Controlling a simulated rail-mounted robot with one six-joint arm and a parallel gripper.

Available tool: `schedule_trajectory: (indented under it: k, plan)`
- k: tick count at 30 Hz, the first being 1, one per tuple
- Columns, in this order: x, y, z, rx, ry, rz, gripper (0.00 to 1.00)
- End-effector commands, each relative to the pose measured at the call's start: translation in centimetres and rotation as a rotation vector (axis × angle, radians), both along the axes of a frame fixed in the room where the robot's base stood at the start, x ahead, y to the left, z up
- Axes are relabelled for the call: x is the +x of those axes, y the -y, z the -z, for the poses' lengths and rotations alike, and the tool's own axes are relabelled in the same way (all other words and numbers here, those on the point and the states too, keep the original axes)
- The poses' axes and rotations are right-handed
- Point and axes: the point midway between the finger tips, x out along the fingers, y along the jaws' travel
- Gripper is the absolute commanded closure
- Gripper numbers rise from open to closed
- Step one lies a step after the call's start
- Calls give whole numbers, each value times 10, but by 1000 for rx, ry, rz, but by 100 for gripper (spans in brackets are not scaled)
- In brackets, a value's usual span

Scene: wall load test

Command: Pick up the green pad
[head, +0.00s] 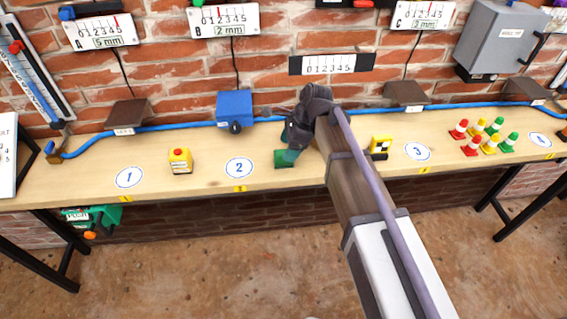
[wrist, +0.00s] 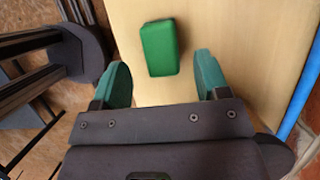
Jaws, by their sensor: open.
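The green pad (wrist: 160,48) is a small green block lying on the light wooden bench (wrist: 217,25). In the wrist view it sits ahead of and between the two teal fingertips of my gripper (wrist: 162,80), with clear space on both sides. My gripper is open and empty. In the head view my gripper (head: 288,150) hangs low over the bench between the circles marked 2 and 3. The green pad (head: 284,161) shows just under the fingers there, partly hidden. I cannot tell the exact height of the fingers above the bench.
A blue hose (head: 185,126) runs along the back of the bench by the brick wall, with a blue box (head: 235,106) on it. Several small cones (head: 490,144) stand far right. Circle 2 (head: 239,168) is clear.

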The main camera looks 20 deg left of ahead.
Motion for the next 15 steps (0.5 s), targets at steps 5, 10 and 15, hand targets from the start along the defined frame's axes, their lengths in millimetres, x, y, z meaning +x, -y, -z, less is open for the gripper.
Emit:
schedule_trajectory:
  k: [5, 10, 15]
  plan:
    - [-4, -13, 42, 0, 0, -1, 32]
    - [-6, -16, 40, 0, 0, 0, 32]
    - [-6, -15, 39, 0, 0, 0, 40]
